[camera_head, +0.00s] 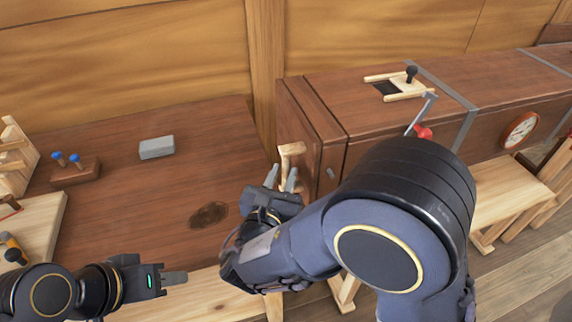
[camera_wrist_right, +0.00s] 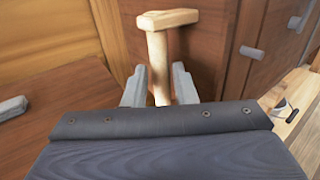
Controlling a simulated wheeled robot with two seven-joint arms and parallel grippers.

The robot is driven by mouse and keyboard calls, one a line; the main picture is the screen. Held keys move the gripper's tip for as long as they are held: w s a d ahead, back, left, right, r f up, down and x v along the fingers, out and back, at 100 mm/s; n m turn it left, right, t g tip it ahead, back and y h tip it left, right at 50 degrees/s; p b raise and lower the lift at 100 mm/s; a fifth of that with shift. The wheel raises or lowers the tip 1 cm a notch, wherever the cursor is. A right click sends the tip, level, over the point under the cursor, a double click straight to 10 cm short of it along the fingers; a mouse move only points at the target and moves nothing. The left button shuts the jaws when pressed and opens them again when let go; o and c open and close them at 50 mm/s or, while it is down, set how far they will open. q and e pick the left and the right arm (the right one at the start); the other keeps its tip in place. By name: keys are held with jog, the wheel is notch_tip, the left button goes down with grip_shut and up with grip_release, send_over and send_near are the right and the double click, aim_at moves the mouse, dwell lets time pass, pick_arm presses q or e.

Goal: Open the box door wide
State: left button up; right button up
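The box is a long dark-brown wooden chest (camera_head: 455,85) along the wall. Its door (camera_head: 292,118) is the slab at the left end, and it looks flush or nearly flush with the box. A pale wooden T-shaped handle (camera_head: 291,149) stands out from the door; it also shows in the right wrist view (camera_wrist_right: 159,50). My right gripper (camera_head: 282,177) is at the handle, its two fingers (camera_wrist_right: 159,86) on either side of the post, with narrow gaps seen. My left gripper (camera_head: 174,278) is low at left, away from the box; its finger gap is not clear.
A brown bench top (camera_head: 130,205) lies left of the door, with a grey block (camera_head: 157,147) and a wooden block with blue-topped pegs (camera_head: 76,171). A red-handled lever (camera_head: 424,131) and round gauge (camera_head: 519,130) are on the box. My right arm hides part of its front.

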jog(key=shift+x, duration=1.25)
grip_shut()
jog(key=shift+a, duration=0.15)
